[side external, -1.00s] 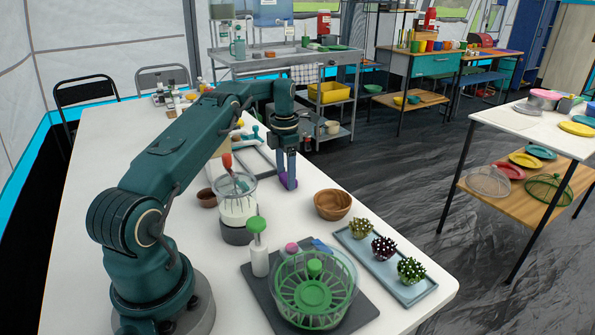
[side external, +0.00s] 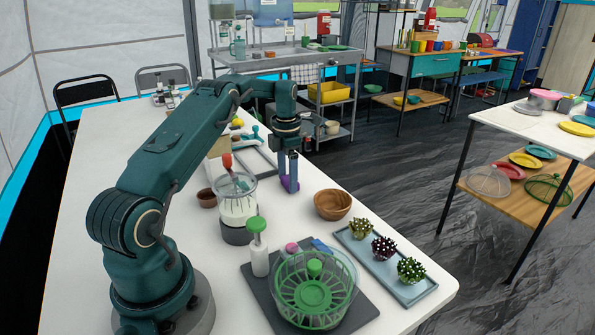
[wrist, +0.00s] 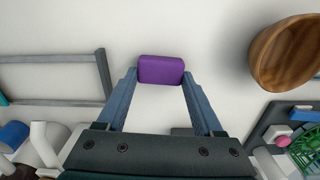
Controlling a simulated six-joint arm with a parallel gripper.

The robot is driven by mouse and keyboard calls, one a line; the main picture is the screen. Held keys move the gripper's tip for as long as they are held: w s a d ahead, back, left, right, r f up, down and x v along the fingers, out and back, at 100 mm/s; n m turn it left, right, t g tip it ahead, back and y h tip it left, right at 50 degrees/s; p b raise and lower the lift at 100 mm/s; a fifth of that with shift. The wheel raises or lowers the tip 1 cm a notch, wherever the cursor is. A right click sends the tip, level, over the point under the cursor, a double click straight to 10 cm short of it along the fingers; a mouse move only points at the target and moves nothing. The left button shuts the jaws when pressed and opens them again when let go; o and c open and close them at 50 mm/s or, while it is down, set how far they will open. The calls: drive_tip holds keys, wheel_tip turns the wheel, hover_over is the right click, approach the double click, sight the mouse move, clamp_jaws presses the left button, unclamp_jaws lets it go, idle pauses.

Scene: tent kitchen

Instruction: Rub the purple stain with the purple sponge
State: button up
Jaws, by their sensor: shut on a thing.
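The purple sponge (side external: 290,186) is a small block held between the fingertips of my gripper (side external: 289,174), low over the white table (side external: 100,200) or on it; I cannot tell which. In the wrist view, the sponge (wrist: 160,70) sits squarely between the two blue-grey fingers of my gripper (wrist: 160,76), which are shut on it. No purple stain shows in either view. The tabletop around the sponge looks clean, and the patch under it is hidden.
A wooden bowl (side external: 332,204) stands just right of the sponge. A blender-like jar (side external: 237,205) stands to its left, and a grey frame-like tray (side external: 255,161) lies behind. A salad spinner (side external: 313,290) and a tray of spiky balls (side external: 360,262) are nearer.

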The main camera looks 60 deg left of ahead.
sight(296, 195)
drive_tip(key=shift+d, duration=2)
drive_tip(key=shift+d+r, duration=0.15)
drive_tip(key=shift+r, duration=0.45)
drive_tip(key=shift+d+r, duration=0.15)
drive_tip(key=shift+r, duration=0.4)
wheel_tip(296, 195, up, 6)
drive_tip(key=shift+f, duration=0.1)
